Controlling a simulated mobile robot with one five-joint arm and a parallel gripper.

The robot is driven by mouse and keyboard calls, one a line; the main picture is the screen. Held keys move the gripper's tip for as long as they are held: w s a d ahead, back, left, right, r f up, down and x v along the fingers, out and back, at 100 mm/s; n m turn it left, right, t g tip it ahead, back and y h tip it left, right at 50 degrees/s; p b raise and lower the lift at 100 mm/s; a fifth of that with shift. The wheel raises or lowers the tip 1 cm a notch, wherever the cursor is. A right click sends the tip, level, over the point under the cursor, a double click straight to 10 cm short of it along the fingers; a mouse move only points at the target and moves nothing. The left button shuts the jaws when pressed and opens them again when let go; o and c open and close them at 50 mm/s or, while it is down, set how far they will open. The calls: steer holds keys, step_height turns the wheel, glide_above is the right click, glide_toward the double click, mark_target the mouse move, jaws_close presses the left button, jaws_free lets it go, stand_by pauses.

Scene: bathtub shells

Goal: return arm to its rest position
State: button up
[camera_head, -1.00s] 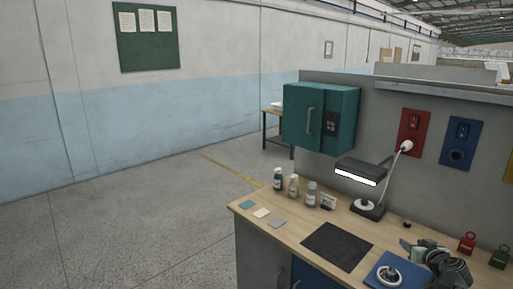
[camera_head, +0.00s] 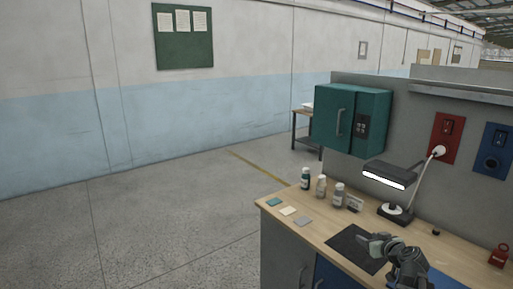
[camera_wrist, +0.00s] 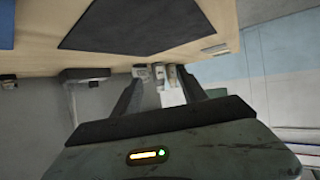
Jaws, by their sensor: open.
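My gripper (camera_head: 378,243) is at the end of my folded arm at the lower right of the head view, in front of the dark mat's right part. In the wrist view, which shows the bench upside down, my gripper's two dark fingers (camera_wrist: 160,88) stand apart. Nothing is seen held between them; the small bottles (camera_wrist: 160,72) show in the background there.
A teal cabinet (camera_head: 335,115) hangs behind. A red padlock-like item (camera_head: 499,256) stands at right. Open floor (camera_head: 150,235) lies left.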

steer(key=s+a+f+n+g+y, duration=0.1)
steer(key=a+f+n+g+y, duration=0.2)
steer(key=a, duration=1.3)
steer(key=s+a+f+n+g+y, duration=0.15)
steer(key=a+f+g, duration=0.3)
steer(key=a, duration=1.15)
steer(key=s+a+f+g+h, duration=0.3)
steer(key=s+f, duration=0.1)
steer(key=s, duration=0.2)
steer(key=s+d+f+m+g+h, duration=0.1)
steer(key=s+d+m+g, duration=0.1)
steer(key=s+d+m, duration=0.2)
steer(key=shift+s+d+f+m+h+p, duration=0.15)
steer(key=shift+s+d+m+h+p, duration=0.35)
steer(key=shift+s, duration=0.55)
steer(key=shift+a+g, duration=0.15)
steer(key=shift+g, duration=0.1)
